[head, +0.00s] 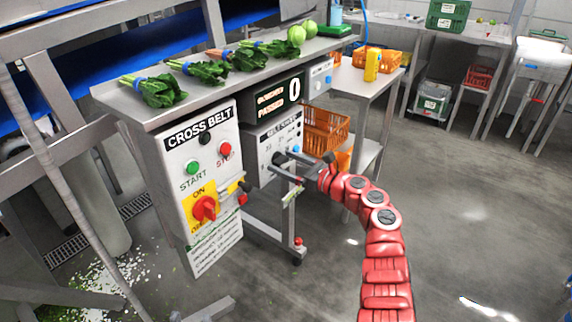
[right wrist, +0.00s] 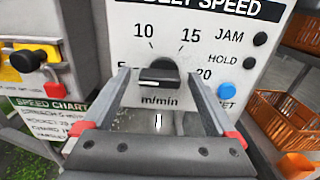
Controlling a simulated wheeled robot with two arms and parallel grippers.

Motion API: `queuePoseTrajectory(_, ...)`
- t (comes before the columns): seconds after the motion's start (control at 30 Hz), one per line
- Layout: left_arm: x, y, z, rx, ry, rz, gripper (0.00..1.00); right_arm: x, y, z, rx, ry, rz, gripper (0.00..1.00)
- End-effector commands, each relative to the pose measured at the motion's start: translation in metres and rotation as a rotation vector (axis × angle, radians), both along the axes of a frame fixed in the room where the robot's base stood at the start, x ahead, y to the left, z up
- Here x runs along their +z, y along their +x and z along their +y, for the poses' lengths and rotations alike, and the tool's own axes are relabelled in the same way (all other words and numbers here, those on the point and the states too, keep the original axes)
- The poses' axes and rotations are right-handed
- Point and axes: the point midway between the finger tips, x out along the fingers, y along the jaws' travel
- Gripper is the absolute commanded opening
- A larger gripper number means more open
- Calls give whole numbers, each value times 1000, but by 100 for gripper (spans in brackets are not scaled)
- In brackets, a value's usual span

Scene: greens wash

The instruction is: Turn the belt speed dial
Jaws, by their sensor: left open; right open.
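The black belt speed dial (right wrist: 158,70) sits on the white belt speed panel (right wrist: 190,42) in the right wrist view. Numbers 10, 15 and 20 ring it, with "m/min" below. My right gripper (right wrist: 159,78) is open, with one finger on each side of the dial; I cannot tell whether either touches it. The dial's front bar lies roughly level; which number it points to is unclear. In the head view my right gripper (head: 284,166) reaches the same panel (head: 268,141) and hides most of the dial. My left gripper is in neither view.
A cross belt panel (head: 212,165) with a red switch on yellow (head: 205,208) stands to the left. Leafy greens (head: 205,71) lie on the steel shelf above. A counter display (head: 278,98) reads 0. Orange crates (head: 325,130) stand to the right. The right floor is open.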

Motion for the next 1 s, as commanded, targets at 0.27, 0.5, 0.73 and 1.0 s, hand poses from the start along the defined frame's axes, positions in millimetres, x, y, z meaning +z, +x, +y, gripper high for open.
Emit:
queuePoseTrajectory(0.27, 0, 0, 0, 0, 0, 0, 50, -1, 0, 1, 0, 0, 1, 89)
queuePoseTrajectory(0.5, 0, 0, 0, 0, 0, 0, 50, -1, 0, 0, 0, 0, 1, 46)
queuePoseTrajectory(0.73, 0, 0, 0, 0, 0, 0, 50, -1, 0, 0, 0, 0, 1, 7)
queuePoseTrajectory(1.0, 4, 0, 0, 0, 0, 0, 50, 0, 0, 0, 0, 19, 29, 7)
